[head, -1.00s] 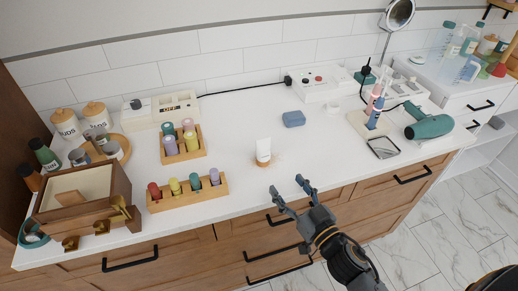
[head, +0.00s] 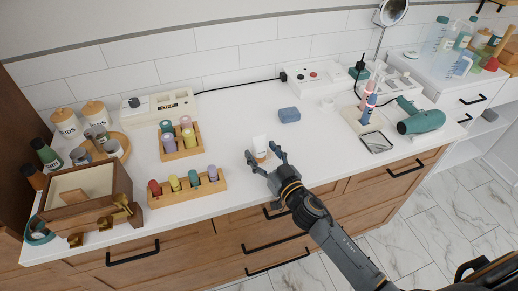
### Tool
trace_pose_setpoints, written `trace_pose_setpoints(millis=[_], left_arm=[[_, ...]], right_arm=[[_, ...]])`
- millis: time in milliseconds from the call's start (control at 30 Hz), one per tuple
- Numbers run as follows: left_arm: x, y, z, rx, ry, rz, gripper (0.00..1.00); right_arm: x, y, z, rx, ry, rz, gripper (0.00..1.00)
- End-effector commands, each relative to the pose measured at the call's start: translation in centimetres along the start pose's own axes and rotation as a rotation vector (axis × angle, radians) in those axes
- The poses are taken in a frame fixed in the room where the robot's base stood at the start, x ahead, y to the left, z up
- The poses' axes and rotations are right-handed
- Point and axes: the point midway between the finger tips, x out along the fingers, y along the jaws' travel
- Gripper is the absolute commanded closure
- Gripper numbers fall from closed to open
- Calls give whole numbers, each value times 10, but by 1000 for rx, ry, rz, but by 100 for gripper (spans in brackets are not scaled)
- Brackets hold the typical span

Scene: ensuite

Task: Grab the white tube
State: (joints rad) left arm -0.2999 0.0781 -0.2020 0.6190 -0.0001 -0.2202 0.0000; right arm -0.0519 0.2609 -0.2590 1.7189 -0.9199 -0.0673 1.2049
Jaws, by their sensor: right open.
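The white tube (head: 260,144) stands upright on the white counter (head: 225,120), near the middle of the head view, with a brownish-orange base. My right gripper (head: 264,157) is at the tube, coming from the front edge of the counter. Its two fingers are spread open, one to the left and one to the right of the tube. The lower part of the tube is partly hidden by the gripper. I cannot tell whether the fingers touch it. My left gripper is not in view.
Wooden racks of colored bottles (head: 187,187) stand left of the tube. A blue soap-like block (head: 289,115) lies behind it. A wooden box (head: 85,190) is at far left. A teal hair dryer (head: 422,121) and a mirror tile (head: 376,142) lie to the right.

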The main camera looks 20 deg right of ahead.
Motion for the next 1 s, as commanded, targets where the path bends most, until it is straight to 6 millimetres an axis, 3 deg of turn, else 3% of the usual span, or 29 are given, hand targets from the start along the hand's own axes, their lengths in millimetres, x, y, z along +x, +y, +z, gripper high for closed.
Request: trace_pose_setpoints(millis=[133, 433, 1000], left_arm=[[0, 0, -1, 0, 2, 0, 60], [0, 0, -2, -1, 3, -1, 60], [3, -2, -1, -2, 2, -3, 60]], right_arm=[[0, 0, 0, 0, 0, 0, 37], [-1, 0, 0, 0, -1, 0, 98], [-4, 0, 0, 0, -1, -2, 100]])
